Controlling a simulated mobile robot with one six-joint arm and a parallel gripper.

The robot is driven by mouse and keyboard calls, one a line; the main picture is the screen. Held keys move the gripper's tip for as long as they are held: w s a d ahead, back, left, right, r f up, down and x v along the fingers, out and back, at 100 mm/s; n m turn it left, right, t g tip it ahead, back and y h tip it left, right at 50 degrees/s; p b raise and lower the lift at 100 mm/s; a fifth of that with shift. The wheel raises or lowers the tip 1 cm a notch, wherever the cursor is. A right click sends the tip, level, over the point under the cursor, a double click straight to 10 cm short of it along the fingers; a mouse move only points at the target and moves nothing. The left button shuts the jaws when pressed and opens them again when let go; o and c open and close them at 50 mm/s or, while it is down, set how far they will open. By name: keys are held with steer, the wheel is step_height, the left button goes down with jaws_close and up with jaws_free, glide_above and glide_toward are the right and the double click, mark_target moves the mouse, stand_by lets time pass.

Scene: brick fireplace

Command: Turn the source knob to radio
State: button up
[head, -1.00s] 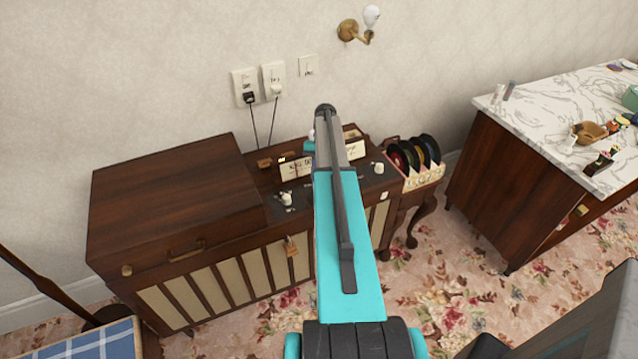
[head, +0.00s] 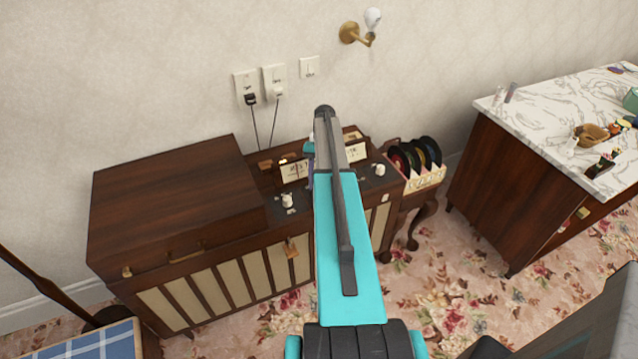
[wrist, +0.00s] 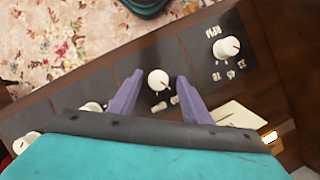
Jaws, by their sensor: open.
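A white knob (wrist: 158,80) with a dark red pointer mark sits on the dark panel of the wooden console (head: 195,178). In the wrist view it shows between the two fingertips of my open gripper (wrist: 159,76), one finger on each side. I cannot tell whether either finger touches it. Small white labels beside this knob are partly hidden and too blurred to read. In the head view my arm hides this knob and most of the gripper; one purple finger shows at the arm's left edge.
A knob with number marks (wrist: 226,47) lies right in the wrist view; two more knobs (wrist: 92,107) (wrist: 30,140) lie left. White cards (head: 295,171) stand behind the panel. A record rack (head: 425,175) and marble-topped counter (head: 545,110) are to the right.

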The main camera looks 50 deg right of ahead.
steer(key=shift+r, duration=0.1)
steer(key=p+v, duration=0.3)
steer(key=v, duration=0.4)
steer(key=shift+p, duration=0.35)
steer(key=shift+w+d+r, duration=0.1)
steer(key=shift+w+d, duration=0.05)
